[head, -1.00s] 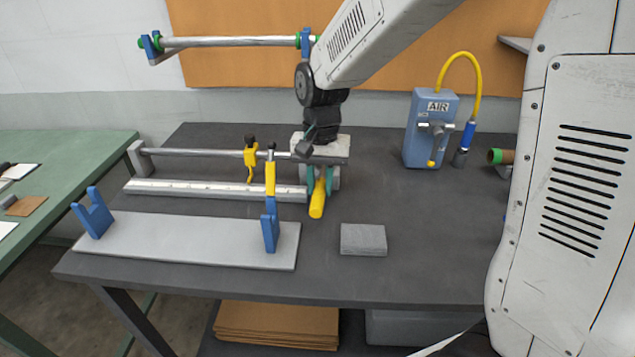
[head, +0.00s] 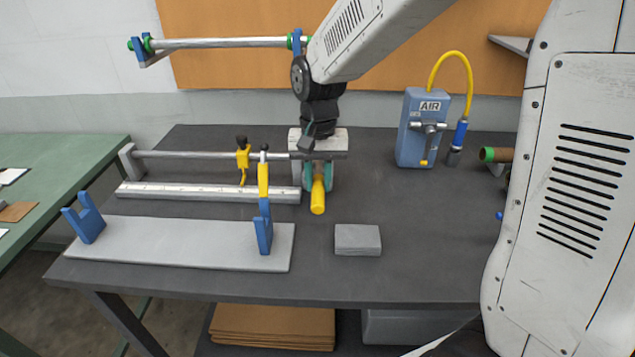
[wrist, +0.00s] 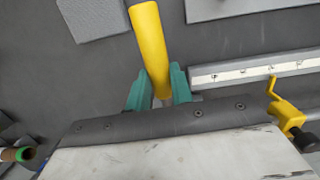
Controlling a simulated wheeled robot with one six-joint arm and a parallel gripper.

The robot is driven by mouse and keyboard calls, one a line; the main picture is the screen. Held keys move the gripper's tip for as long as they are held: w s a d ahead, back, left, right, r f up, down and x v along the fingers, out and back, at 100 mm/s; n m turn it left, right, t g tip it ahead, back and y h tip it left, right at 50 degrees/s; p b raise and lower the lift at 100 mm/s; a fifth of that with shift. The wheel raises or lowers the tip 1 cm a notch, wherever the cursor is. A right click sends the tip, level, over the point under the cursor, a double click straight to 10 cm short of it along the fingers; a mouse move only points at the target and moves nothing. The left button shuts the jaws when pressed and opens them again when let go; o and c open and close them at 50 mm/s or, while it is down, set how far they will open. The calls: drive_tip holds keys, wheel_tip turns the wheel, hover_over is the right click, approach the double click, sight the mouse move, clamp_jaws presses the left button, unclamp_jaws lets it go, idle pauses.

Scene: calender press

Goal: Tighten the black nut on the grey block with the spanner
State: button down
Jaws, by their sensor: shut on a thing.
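My gripper (head: 318,178) has teal fingers and is shut on a yellow-handled tool (head: 318,200), at the right end of the rail in the head view. In the wrist view the fingers (wrist: 160,90) stand on both sides of the yellow handle (wrist: 148,40). The tool's working end is hidden, so I cannot confirm that it is the spanner. A low grey block (head: 357,240) lies on the table in front and to the right of the gripper; it also shows in the wrist view (wrist: 95,14). I cannot make out a black nut on it.
A ruled rail (head: 210,191) and a round bar (head: 190,154) carrying a yellow clamp (head: 243,158) run to the left. A grey plate (head: 170,245) with blue uprights (head: 85,222) lies in front. The blue AIR unit (head: 423,128) stands at the back right. The table's front right is clear.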

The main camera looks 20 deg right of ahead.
drive_tip(key=shift+r, duration=1.85)
